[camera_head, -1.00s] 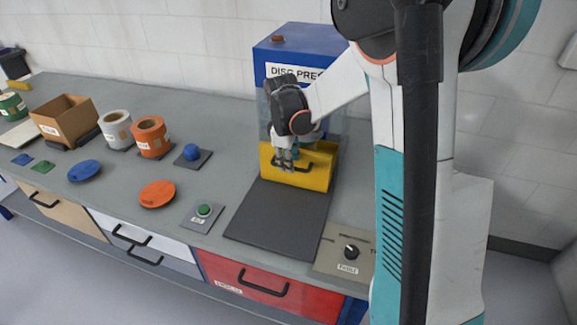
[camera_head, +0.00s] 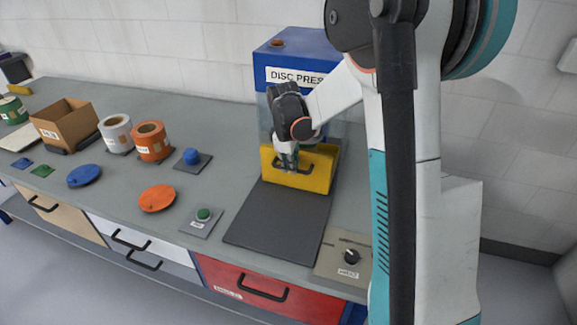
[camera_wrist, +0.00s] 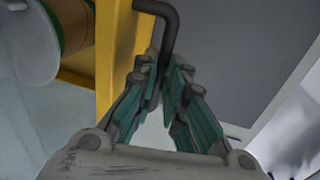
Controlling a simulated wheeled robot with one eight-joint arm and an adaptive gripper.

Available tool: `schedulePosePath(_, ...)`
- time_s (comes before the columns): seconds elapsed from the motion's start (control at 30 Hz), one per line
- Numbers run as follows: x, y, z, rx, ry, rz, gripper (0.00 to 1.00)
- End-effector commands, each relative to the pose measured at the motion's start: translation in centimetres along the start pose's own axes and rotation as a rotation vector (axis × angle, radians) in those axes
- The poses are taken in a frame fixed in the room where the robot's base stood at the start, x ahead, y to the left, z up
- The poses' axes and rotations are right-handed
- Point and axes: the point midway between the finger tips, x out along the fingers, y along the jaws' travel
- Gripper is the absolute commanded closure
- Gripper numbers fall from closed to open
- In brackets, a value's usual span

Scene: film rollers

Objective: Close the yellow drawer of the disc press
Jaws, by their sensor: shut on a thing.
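The disc press (camera_head: 297,47) is a blue-topped box standing at the back of the bench. Its yellow drawer (camera_head: 318,172) shows low on its front, with a dark bar handle. How far the drawer stands out is hard to tell. The yellow drawer front (camera_wrist: 115,60) is just left of the handle there. My wrist hides part of the press.
A dark mat (camera_head: 275,222) lies clear in front of the press. A green button box (camera_head: 203,217) and a knob panel (camera_head: 347,257) flank it. Coloured discs, a blue knob (camera_head: 191,156), rolls (camera_head: 152,141) and a cardboard box (camera_head: 65,125) stand to the left.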

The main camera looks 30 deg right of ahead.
Motion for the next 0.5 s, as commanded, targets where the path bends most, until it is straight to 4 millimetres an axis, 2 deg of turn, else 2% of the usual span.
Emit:
schedulePosePath(0.1,0.3,2.2,0.0,0.002,0.0,0.002,1.0)
schedulePosePath(0.2,0.5,3.3,0.0,0.002,0.0,0.002,1.0)
schedulePosePath(0.47,0.5,3.5,-0.1,0.0,0.001,0.006,1.0)
schedulePosePath(0.5,0.5,3.5,-0.1,0.0,0.002,0.006,0.8)
